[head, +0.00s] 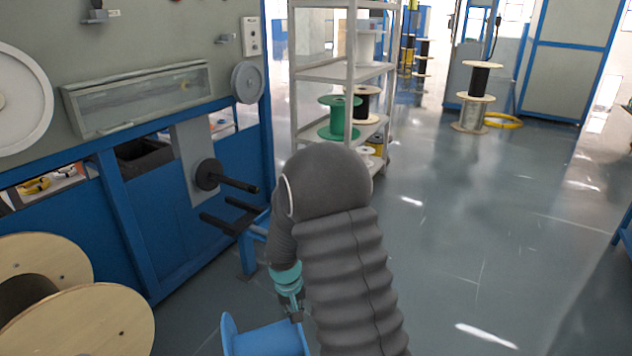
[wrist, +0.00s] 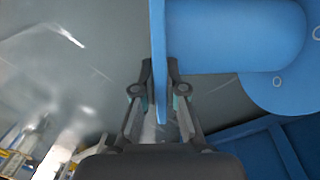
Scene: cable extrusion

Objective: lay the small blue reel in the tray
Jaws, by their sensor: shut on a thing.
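The small blue reel (head: 268,341) is at the bottom edge of the head view, partly cut off. In the wrist view the reel's barrel (wrist: 235,36) lies across the top right, with one thin flange seen edge-on between my fingers and the other flange at the right. My gripper (wrist: 160,76) is shut on the near flange. In the head view my gripper (head: 294,312) is at the reel's right end, below my grey-sleeved arm. A blue surface with a raised edge (wrist: 262,137) shows at the wrist view's lower right; I cannot tell whether it is the tray.
A large wooden reel (head: 85,325) stands at the lower left. A blue-grey machine (head: 160,235) with black spindles (head: 232,180) lines the left. A shelf rack (head: 340,72) with a green reel (head: 340,118) stands behind my arm.

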